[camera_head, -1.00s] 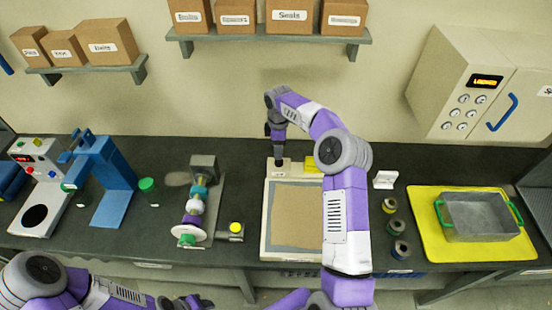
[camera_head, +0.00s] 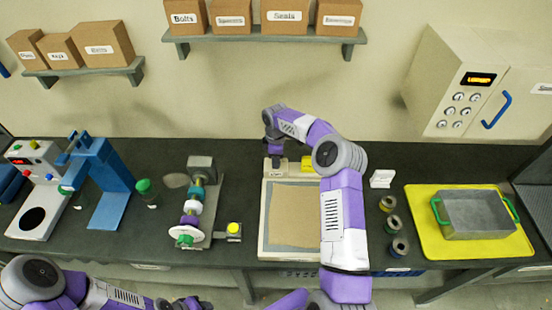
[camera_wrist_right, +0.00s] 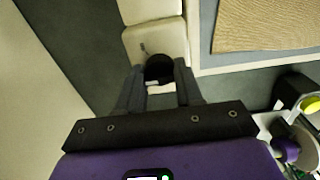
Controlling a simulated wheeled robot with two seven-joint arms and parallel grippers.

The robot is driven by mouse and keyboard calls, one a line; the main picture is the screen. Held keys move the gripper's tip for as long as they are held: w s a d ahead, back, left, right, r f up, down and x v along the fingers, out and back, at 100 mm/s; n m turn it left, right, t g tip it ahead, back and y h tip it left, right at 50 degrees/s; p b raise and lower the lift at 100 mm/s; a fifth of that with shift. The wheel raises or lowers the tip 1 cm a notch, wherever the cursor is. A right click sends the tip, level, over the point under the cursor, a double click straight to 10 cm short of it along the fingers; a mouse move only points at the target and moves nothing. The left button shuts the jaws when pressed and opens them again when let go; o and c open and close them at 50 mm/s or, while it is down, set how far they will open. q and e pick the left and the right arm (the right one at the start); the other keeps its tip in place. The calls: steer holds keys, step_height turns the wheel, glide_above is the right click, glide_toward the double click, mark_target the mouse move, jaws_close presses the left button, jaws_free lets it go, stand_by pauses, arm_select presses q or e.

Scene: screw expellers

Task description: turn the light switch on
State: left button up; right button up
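A pale flat panel (camera_head: 265,229) with a tan sheet on it lies on the bench. At its back left corner is a light block with a black round knob, which I take to be the switch; the knob (camera_wrist_right: 158,68) shows in the right wrist view. My right gripper (camera_head: 276,158) points down over this corner. In the right wrist view (camera_wrist_right: 160,82) its two fingers stand apart, one on each side of the knob; contact is not clear. My left gripper (camera_head: 192,303) is low at the bottom edge, partly cut off, with its fingers unclear.
A yellow block (camera_head: 308,164) sits beside the knob on the panel's back edge. A small white stand (camera_head: 381,179), several spools (camera_head: 393,224) and a yellow mat (camera_head: 428,238) with a metal tray lie to the right. A roller machine (camera_head: 192,208) stands to the left.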

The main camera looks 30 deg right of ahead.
steer(key=c, duration=0.4)
steer(key=shift+m, duration=0.3)
steer(key=m+b, duration=0.1)
steer(key=m, duration=0.4)
steer(key=shift+r+m, duration=0.1)
steer(key=shift+m, duration=0.2)
steer(key=m, duration=0.5)
steer(key=shift+m, duration=0.3)
steer(key=o, duration=1.1)
steer(key=shift+c, duration=0.2)
